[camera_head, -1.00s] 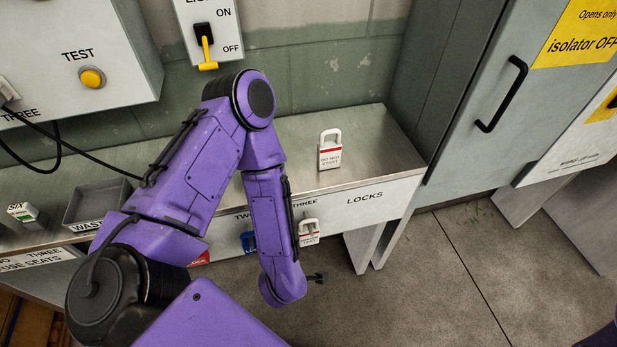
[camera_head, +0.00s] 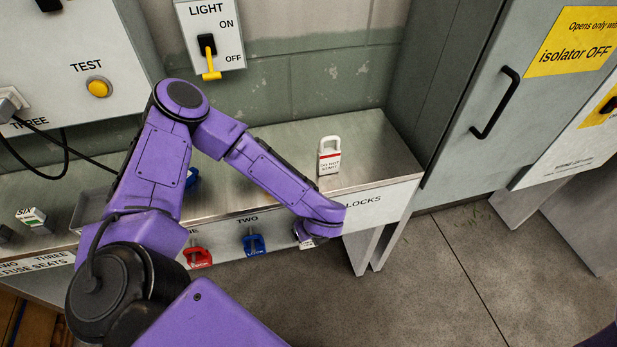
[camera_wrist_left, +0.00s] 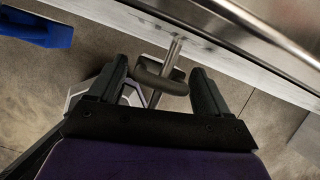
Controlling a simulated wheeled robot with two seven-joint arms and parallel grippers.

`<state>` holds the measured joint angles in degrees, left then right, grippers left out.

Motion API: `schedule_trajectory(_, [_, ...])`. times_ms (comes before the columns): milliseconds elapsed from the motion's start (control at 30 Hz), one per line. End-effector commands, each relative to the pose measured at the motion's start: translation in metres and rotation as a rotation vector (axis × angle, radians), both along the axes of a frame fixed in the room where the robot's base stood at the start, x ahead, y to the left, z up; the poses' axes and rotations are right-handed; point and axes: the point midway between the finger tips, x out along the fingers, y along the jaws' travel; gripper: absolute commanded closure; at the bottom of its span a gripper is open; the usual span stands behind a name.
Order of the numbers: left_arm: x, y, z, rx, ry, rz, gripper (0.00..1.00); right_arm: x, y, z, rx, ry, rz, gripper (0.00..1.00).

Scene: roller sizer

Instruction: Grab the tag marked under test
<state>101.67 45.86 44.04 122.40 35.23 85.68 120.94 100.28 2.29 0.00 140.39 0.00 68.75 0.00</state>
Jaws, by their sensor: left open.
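A white tag with a shackle (camera_head: 305,244) hangs at the right peg of the LOCKS rail; my wrist hides most of it in the head view, and its words cannot be read. In the left wrist view, its grey shackle (camera_wrist_left: 160,80) hangs on a metal peg between the fingers of my left gripper (camera_wrist_left: 160,78). The fingers are open on either side of it and not closed on it. A white padlock-shaped tag (camera_head: 329,157) with a red stripe, reading DO NOT START, stands upright on the bench top. My right gripper is out of view.
A red lock (camera_head: 197,254) and a blue lock (camera_head: 254,243) hang on the rail to the left; the blue one also shows in the wrist view (camera_wrist_left: 38,28). The metal bench (camera_head: 375,150) is above them. A grey cabinet (camera_head: 480,110) stands at the right.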

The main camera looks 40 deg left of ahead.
Motion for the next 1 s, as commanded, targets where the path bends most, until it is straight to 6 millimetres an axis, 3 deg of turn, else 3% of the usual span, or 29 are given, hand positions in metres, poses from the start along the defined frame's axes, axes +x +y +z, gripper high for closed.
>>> schedule_trajectory(133, [0.003, 0.005, -0.014, 0.000, 0.000, -0.001, 0.22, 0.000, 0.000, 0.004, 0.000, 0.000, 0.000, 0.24])
schedule_trajectory(333, [0.003, 0.006, -0.016, -0.001, -0.001, -0.002, 0.22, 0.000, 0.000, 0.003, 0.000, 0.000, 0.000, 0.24])
schedule_trajectory(367, [0.003, 0.006, -0.016, -0.001, -0.001, -0.003, 0.29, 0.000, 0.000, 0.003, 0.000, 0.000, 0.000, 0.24])
schedule_trajectory(467, [0.003, 0.006, -0.016, -0.001, -0.001, -0.003, 0.61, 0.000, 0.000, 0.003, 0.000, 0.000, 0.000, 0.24])
schedule_trajectory(500, [0.003, 0.006, -0.016, -0.001, -0.001, -0.003, 0.66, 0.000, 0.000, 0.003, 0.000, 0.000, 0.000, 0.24])
schedule_trajectory(767, [0.003, 0.005, -0.015, 0.000, -0.002, -0.002, 0.66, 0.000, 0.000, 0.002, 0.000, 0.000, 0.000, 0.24])
schedule_trajectory(933, [0.004, 0.005, -0.003, -0.001, -0.005, -0.002, 0.66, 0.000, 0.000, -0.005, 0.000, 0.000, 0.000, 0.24])
schedule_trajectory(1000, [-0.002, -0.005, -0.004, -0.001, 0.000, -0.008, 0.66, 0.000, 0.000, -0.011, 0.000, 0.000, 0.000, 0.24])
